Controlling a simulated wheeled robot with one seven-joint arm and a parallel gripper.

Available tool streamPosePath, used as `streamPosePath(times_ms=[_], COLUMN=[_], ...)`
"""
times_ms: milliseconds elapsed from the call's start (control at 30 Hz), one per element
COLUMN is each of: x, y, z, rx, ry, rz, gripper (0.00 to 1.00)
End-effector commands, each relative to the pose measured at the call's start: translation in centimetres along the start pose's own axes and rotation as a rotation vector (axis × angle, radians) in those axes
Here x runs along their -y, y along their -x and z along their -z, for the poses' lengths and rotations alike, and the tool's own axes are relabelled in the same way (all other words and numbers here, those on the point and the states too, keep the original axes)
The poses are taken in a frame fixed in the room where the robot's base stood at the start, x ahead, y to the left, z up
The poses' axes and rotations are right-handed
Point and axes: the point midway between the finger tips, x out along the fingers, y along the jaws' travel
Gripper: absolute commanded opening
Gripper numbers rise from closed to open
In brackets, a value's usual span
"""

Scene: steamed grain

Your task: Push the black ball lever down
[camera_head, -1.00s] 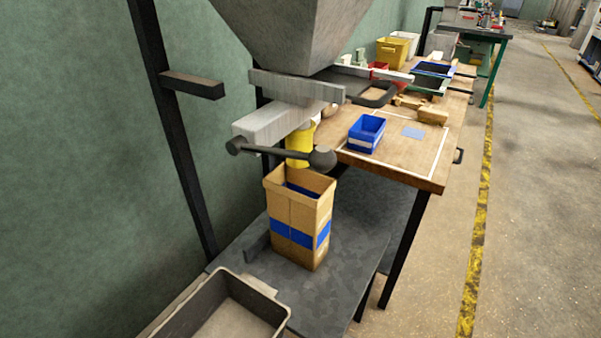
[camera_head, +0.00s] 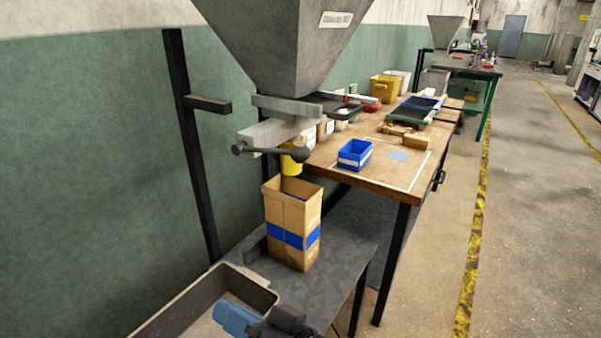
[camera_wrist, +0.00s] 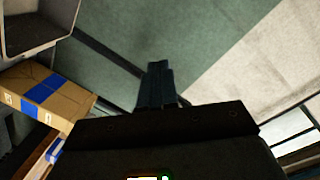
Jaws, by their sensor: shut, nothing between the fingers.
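An open cardboard box (camera_head: 292,222) with a blue band stands under the spout. My gripper (camera_wrist: 158,70) is shut and empty in the wrist view. In the head view only part of my arm shows at the bottom edge, well below and apart from the lever. The lever is not in the wrist view.
A grey tray (camera_head: 172,310) lies front left on the dark low table (camera_head: 340,265). The cardboard box also shows in the wrist view (camera_wrist: 52,92). A wooden workbench (camera_head: 400,187) with a blue bin (camera_head: 355,154) stands behind. The floor at right is free.

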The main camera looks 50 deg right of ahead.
Motion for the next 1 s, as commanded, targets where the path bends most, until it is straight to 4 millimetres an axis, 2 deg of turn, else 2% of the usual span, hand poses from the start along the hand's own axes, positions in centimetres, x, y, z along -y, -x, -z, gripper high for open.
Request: streamPosePath(times_ms=[33, 200, 500, 700, 1000], x=[0.6, 2.7, 6.6, 9.1, 11.8], y=[-1.4, -5.2, -10.1, -11.9, -12.9], z=[1.1, 4.2, 10.2, 14.2, 19.6], rx=[-0.006, 0.009, 0.075, 0.145, 0.285], ry=[-0.019, -0.078, -0.108, -0.078, 0.027], rz=[0.025, 0.109, 0.258, 0.339, 0.409], gripper=[0.00, 0.00, 0.00, 0.00, 0.00])
